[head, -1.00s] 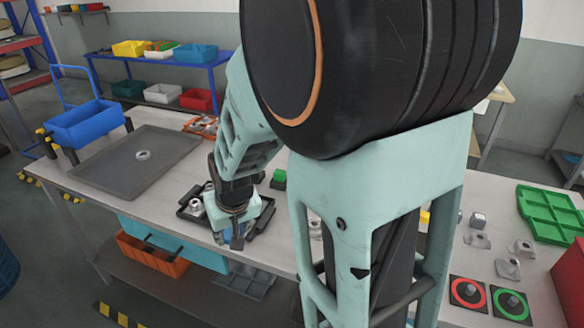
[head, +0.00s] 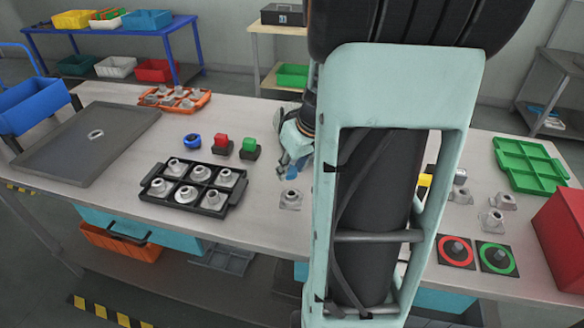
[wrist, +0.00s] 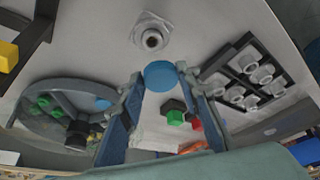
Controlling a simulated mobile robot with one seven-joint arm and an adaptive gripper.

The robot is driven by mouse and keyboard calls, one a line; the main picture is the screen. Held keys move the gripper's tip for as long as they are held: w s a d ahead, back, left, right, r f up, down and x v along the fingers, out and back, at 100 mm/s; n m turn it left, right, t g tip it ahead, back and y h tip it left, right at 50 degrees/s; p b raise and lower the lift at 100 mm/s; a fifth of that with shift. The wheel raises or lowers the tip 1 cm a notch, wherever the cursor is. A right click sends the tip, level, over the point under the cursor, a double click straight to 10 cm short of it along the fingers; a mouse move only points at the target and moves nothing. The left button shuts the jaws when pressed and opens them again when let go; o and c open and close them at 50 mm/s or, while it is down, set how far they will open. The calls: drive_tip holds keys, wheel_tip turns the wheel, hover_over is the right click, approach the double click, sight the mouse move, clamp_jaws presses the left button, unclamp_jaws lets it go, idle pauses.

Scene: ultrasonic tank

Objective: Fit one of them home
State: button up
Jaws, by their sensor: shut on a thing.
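My gripper (head: 283,170) is above the table, just beyond a loose grey square-flanged fitting (head: 290,198). In the wrist view its two fingers (wrist: 160,85) close on a blue round-faced thing (wrist: 160,75); its rest is hidden. The loose fitting also shows in the wrist view (wrist: 151,38), apart from the fingertips, its hole facing up. A black tray (head: 148,191) left of the gripper holds several grey fittings, such as a nearby one (head: 213,199). At the right, a red-ringed pad (head: 457,250) and a green-ringed pad (head: 497,257) each have a grey peg at the centre.
A blue knob (head: 192,141), a red button (head: 222,145) and a green button (head: 249,148) stand behind the black tray. More loose fittings (head: 492,220) lie at the right near a green tray (head: 530,165) and a red box (head: 562,240). A grey tray (head: 85,150) lies left.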

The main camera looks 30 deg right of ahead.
sight(294, 196)
drive_tip(key=shift+s+d+f, duration=0.1)
drive_tip(key=shift+d, duration=0.2)
drive_tip(key=shift+f+b, duration=1.8)
drive_tip(key=shift+f, duration=1.3)
drive_tip(key=shift+b, duration=0.35)
drive_tip(key=shift+f+b, duration=0.7)
drive_tip(key=shift+b, duration=0.25)
drive_tip(key=shift+f+b, duration=0.1)
drive_tip(key=shift+b, duration=0.8)
idle(2.4)
